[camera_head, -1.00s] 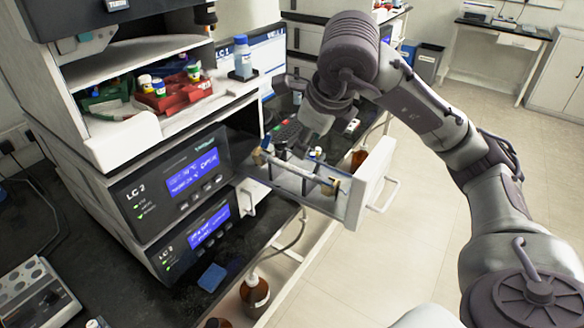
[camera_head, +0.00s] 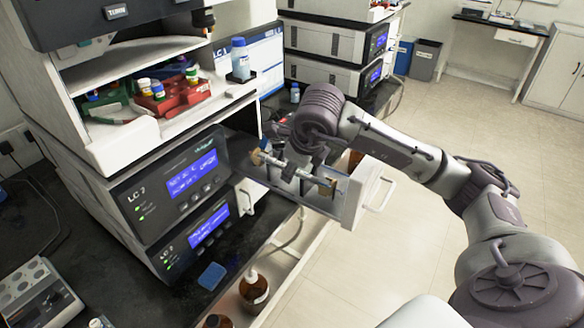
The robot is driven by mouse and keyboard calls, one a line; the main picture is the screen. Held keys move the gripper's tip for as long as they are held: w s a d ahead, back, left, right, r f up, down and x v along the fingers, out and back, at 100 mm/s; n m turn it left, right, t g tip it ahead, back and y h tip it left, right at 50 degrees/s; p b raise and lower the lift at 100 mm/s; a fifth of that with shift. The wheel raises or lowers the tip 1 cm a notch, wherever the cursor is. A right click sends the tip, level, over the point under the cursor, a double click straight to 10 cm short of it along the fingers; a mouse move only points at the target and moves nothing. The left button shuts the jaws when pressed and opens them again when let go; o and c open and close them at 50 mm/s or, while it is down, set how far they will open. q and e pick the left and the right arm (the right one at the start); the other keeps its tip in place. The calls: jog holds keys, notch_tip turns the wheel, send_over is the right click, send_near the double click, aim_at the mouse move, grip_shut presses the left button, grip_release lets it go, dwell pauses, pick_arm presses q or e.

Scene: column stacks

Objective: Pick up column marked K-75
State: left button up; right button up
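An open drawer (camera_head: 352,203) sticks out from the instrument stack in the middle of the head view. A silver rod-like column (camera_head: 272,160) with tan or gold pieces near its ends lies across the drawer. No K-75 marking can be read at this size. My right gripper (camera_head: 293,174) points down into the drawer, over the middle of the column. Its fingers are small and dark, and partly merge with the drawer contents, so their opening and any contact with the column cannot be told. My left gripper is out of view.
The LC instrument (camera_head: 178,190) with blue displays stands left of the drawer. A blue-capped bottle (camera_head: 240,60) and a red rack (camera_head: 172,98) of vials sit above. Brown bottles (camera_head: 254,290) stand below. Open floor lies to the right.

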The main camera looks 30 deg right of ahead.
grip_shut()
jog(key=shift+r, duration=0.1)
dwell(0.3)
